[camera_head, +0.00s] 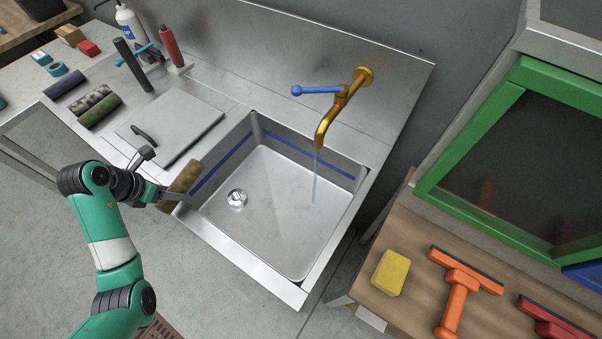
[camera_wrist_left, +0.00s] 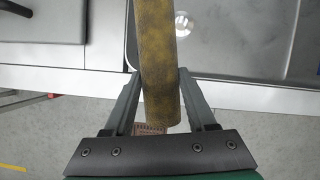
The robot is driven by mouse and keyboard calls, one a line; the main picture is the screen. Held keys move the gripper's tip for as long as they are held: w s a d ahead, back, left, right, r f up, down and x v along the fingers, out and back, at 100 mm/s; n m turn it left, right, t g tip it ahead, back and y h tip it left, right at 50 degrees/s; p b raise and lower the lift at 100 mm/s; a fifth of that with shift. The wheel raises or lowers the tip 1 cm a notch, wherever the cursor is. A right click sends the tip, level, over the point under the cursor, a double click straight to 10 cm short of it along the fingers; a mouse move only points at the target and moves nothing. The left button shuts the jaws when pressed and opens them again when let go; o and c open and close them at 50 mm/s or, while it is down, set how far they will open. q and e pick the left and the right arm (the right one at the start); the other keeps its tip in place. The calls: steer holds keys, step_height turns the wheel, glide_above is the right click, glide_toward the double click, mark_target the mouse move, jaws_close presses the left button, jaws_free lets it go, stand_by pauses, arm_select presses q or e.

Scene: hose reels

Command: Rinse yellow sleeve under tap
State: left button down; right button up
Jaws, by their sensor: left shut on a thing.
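My left gripper (camera_head: 165,197) is shut on the yellow sleeve (camera_head: 184,179), a brownish-yellow, dark-mottled roller sleeve. In the head view it is at the left edge of the sink (camera_head: 275,274), tilted. In the left wrist view the sleeve (camera_wrist_left: 158,60) runs up between the two fingers of the gripper (camera_wrist_left: 156,95), towards the sink's drain. The brass tap (camera_head: 330,118) with a blue lever (camera_head: 318,90) stands at the sink's back right. A thin stream of water (camera_head: 314,178) falls from its spout into the basin. The sleeve is apart from the stream. My right gripper is not in view.
A square lid with a black handle (camera_head: 186,128) covers the counter left of the sink. A wooden table at right holds a yellow sponge (camera_head: 391,272) and an orange squeegee (camera_head: 459,290). The basin is empty.

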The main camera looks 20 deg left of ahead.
arm_select(q)
steer(key=shift+a, duration=0.1)
stand_by(0.4)
steer(key=shift+d+b, duration=0.4)
steer(key=shift+a, duration=0.1)
steer(key=shift+a+r+p, duration=0.1)
steer(key=shift+a+p, duration=0.05)
steer(key=shift+p, duration=0.15)
steer(key=shift+a, duration=0.2)
steer(key=shift+d, duration=0.1)
